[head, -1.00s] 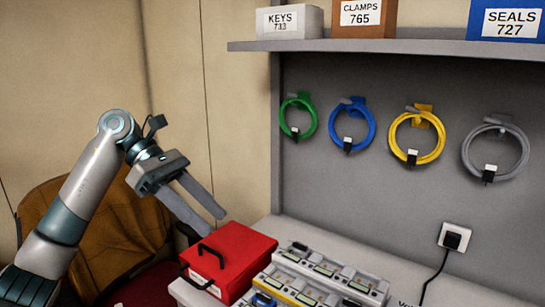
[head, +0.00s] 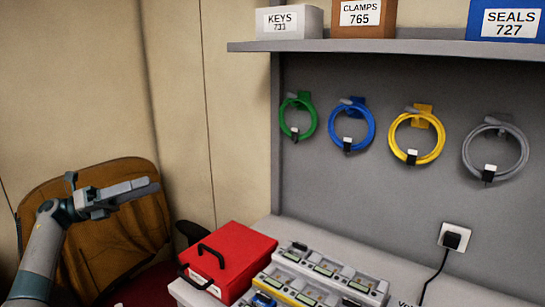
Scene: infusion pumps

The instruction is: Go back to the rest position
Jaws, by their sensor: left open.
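My left gripper (head: 152,186) is at the left of the head view, in front of the brown chair back. Its fingers point right and are seen nearly edge-on, one almost behind the other. It is open, and nothing shows between the fingers. It is up and to the left of the red box, apart from it. My left arm rises from the lower left corner. My right gripper is not in view.
A red box (head: 236,254) with black handles stands at the counter's left end beside several pump units (head: 325,268). Green (head: 286,119), blue (head: 370,127), yellow (head: 437,140) and grey (head: 525,150) coiled cables hang on the wall panel. A chair (head: 125,235) stands behind my arm.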

